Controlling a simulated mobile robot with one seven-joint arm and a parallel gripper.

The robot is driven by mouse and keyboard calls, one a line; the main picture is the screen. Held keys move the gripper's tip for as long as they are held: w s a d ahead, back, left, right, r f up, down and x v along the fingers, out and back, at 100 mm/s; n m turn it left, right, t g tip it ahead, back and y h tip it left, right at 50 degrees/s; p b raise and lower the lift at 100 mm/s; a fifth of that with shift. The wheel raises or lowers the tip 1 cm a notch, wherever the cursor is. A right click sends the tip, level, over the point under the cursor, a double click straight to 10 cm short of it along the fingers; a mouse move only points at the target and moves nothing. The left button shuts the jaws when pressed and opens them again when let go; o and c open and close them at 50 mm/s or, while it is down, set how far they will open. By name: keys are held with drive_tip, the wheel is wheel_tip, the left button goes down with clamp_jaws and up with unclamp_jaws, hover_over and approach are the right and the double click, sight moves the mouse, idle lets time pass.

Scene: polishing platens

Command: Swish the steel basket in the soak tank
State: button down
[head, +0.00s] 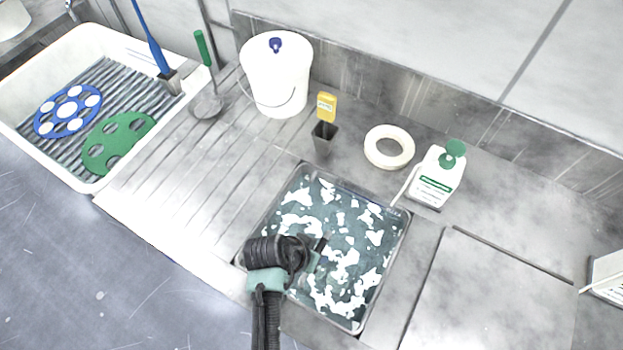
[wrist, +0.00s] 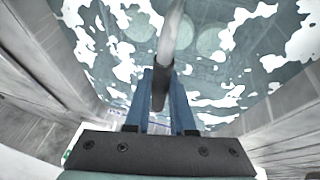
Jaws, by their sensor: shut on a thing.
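The soak tank (head: 397,262) is a square steel basin sunk in the counter, filled with blue-grey liquid under patches of white foam. My gripper (head: 314,258) is over its left front part. In the wrist view my gripper (wrist: 162,88) has its blue fingers shut on the dark grip of a handle (wrist: 160,92). A pale steel rod runs from this grip down toward the liquid. Below the surface, pale round shapes and faint mesh show, seemingly the steel basket (wrist: 210,68) with discs in it. Foam and liquid hide most of the basket.
Behind the tank stand a dark holder with a yellow item (head: 325,120), a white ring (head: 389,147) and a white bottle (head: 432,180). A white bucket (head: 276,80) stands farther back. A white sink (head: 88,185) holds blue and green discs. A flat panel (head: 490,295) lies right.

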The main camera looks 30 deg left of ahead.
drive_tip(key=shift+w+r+p, duration=0.1)
drive_tip(key=shift+r+p, duration=0.2)
drive_tip(key=shift+r, duration=0.35)
drive_tip(key=shift+f+b, duration=0.95)
drive_tip(key=shift+f, duration=0.25)
drive_tip(key=shift+r, duration=0.15)
drive_tip(key=shift+p, duration=0.3)
